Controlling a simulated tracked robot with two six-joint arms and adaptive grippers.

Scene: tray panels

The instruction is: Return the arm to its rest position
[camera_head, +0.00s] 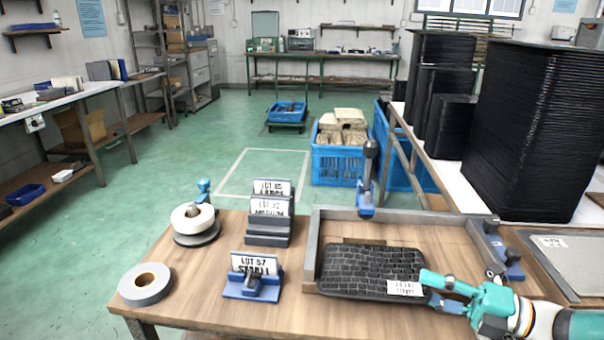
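My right gripper (428,287) is at the lower right, its teal arm coming in from the right edge. Its fingers look spread, one above the other, with a gap between them. They are at the right end of a small white label (404,288). The label lies over the lower right corner of a black textured panel (366,264) in the grey-framed tray (313,250). I cannot tell whether a fingertip touches the label or panel. My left gripper is not in view.
Label holders stand left of the tray, the front one reading "LOT 57 SMALL" (254,265). Tape rolls (146,283) lie further left. Tall black panel stacks (530,130) stand at right. The table's front middle is clear.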

